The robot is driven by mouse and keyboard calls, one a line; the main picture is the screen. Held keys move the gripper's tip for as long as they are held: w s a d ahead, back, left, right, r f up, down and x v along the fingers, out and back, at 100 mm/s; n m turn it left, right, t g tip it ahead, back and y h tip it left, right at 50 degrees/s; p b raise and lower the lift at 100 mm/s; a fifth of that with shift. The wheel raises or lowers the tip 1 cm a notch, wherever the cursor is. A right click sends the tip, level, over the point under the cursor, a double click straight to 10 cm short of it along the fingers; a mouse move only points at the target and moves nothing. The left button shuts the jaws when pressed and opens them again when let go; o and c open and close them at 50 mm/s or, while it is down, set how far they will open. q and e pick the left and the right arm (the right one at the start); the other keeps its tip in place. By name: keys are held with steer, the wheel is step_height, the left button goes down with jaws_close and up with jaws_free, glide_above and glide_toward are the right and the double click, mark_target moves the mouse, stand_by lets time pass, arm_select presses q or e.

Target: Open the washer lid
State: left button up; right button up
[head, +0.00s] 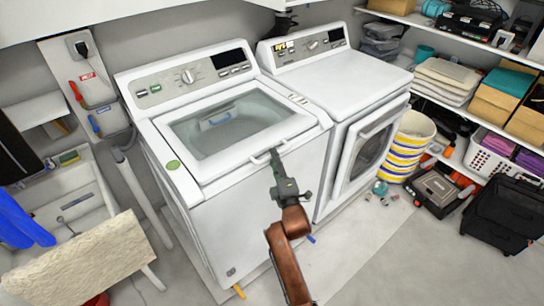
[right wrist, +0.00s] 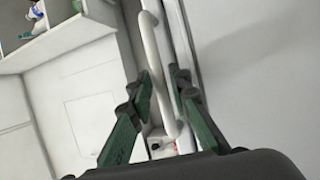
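The white washer (head: 240,225) stands left of centre in the head view, with a control panel at its back. Its lid (head: 185,172) lies shut and has a large glass window (head: 225,125). A white bar handle (head: 262,158) sits at the lid's front edge and also shows in the right wrist view (right wrist: 152,45). My right gripper (head: 275,160) is at this handle. In the right wrist view its two green fingers (right wrist: 162,82) are apart, one on each side of the bar. Firm contact cannot be made out. My left gripper is not in view.
A white dryer (head: 335,85) stands close on the washer's right. Shelves with boxes and a white basket (head: 490,158) line the right wall. A striped bucket (head: 408,145) and a dark toolbox (head: 438,190) stand on the floor. A sink (head: 75,200) is at left.

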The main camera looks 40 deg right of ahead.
steer(key=shift+x, duration=0.75)
steer(key=shift+c, duration=0.6)
jaws_close()
steer(key=shift+f, duration=0.1)
